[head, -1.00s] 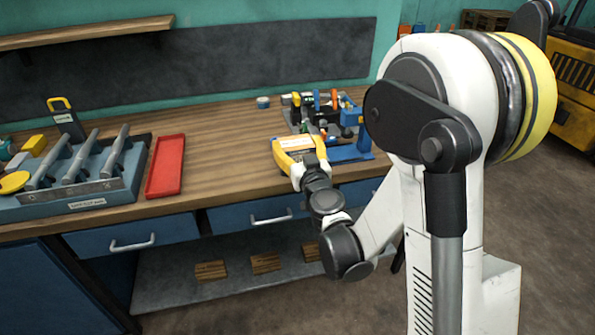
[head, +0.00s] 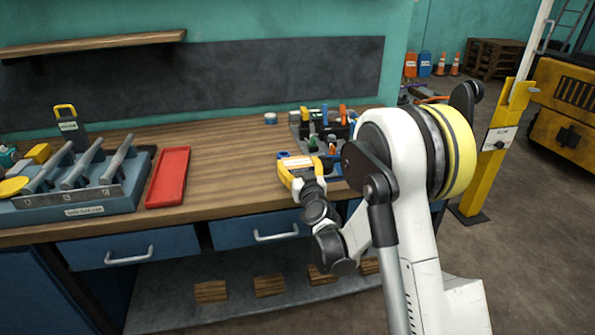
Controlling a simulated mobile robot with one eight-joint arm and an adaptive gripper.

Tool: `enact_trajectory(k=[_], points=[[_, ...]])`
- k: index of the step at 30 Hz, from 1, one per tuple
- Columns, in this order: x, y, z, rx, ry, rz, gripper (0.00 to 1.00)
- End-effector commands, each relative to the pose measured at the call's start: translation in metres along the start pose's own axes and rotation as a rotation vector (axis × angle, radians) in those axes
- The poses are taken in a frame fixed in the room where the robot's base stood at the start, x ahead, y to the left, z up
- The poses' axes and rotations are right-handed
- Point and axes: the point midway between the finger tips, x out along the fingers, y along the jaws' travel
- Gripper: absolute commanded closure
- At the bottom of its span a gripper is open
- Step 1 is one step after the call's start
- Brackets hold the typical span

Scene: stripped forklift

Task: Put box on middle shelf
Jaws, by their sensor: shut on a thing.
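My gripper (head: 303,176) has yellow fingers and is shut on a small box with a pale top (head: 297,161). It is at the bench's front edge, right of the red tray; most of the box is hidden by the fingers. I cannot tell whether the box touches the bench. A wooden shelf (head: 95,47) is on the wall at upper left. The wooden bench top (head: 235,165) is below it, and a grey low shelf (head: 190,312) with several wooden blocks lies under the drawers. Which one is the middle shelf is not marked.
A red tray (head: 168,177) and a blue-grey tool rack (head: 85,190) stand on the left of the bench. A dark tool holder (head: 325,130) stands behind my gripper. Bench top between tray and gripper is clear. A yellow post (head: 487,165) stands at right.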

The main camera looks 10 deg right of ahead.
Motion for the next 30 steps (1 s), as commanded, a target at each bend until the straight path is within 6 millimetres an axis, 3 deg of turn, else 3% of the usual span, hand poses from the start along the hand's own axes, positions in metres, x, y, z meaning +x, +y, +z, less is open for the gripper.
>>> enact_trajectory(k=[1,23,24,25,30], points=[[0.0,0.0,0.007,0.0,0.0,0.0,0.61],[0.0,0.0,0.017,-0.001,0.0,0.0,0.61],[0.0,0.0,0.017,-0.001,0.0,0.0,0.12],[0.0,0.0,0.017,0.0,0.0,0.0,0.03],[0.0,0.0,0.017,0.0,0.0,0.0,0.0]])
